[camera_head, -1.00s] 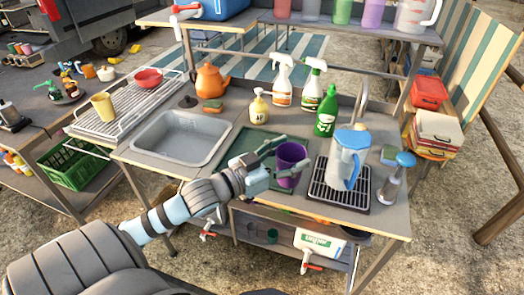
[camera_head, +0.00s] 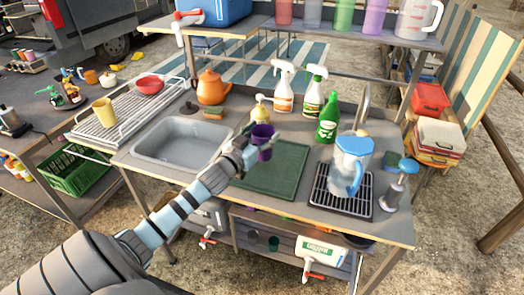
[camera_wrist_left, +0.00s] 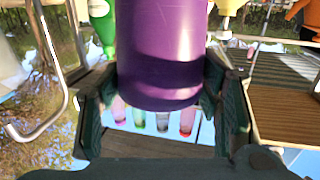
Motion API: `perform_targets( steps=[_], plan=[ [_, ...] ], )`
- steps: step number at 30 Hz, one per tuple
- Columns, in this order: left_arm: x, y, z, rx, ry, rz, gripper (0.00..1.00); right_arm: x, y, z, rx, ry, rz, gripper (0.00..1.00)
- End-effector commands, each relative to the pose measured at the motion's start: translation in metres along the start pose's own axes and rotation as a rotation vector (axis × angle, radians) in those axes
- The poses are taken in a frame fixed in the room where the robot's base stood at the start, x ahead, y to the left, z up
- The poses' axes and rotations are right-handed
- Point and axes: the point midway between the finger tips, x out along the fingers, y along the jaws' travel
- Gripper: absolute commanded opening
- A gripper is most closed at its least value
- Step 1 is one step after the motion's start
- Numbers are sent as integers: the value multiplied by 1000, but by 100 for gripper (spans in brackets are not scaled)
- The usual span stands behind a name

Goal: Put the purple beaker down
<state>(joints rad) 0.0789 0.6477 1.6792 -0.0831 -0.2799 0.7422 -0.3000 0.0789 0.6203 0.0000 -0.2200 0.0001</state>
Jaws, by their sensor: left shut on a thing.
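The purple beaker (camera_head: 265,143) is upright in my left gripper (camera_head: 252,146), at the back left of the dark green mat (camera_head: 272,176). In the left wrist view the beaker (camera_wrist_left: 160,45) fills the upper middle, with the dark fingers of my left gripper (camera_wrist_left: 160,110) shut on both its sides. The beaker looks held above the counter; its exact height is hard to tell. My forearm covers the mat's left front corner. My right gripper is not in view.
A sink (camera_head: 184,140) lies left of the mat. A yellow pump bottle (camera_head: 261,108) stands just behind the beaker. A green bottle (camera_head: 327,120) and a blue-lidded jug (camera_head: 348,165) on a black drip rack (camera_head: 330,203) stand to the right. Most of the mat is bare.

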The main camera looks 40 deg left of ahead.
Motion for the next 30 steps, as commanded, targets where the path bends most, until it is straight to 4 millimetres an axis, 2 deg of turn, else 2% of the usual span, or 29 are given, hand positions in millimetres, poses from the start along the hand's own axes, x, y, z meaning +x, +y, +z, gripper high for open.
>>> perform_targets(
  steps=[7, 16, 17, 20, 30],
  plan=[
    [2, 0, 44, 0, -1, 0, 33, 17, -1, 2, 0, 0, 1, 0],
    [2, 0, 46, 0, 0, 1, 33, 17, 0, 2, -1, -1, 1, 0],
    [2, 0, 46, 0, 0, 1, 62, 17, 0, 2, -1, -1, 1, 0],
    [2, 0, 45, 0, 0, 1, 78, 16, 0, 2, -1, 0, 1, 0],
    [2, 0, 43, 0, 0, 1, 79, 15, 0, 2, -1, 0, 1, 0]
  ],
)
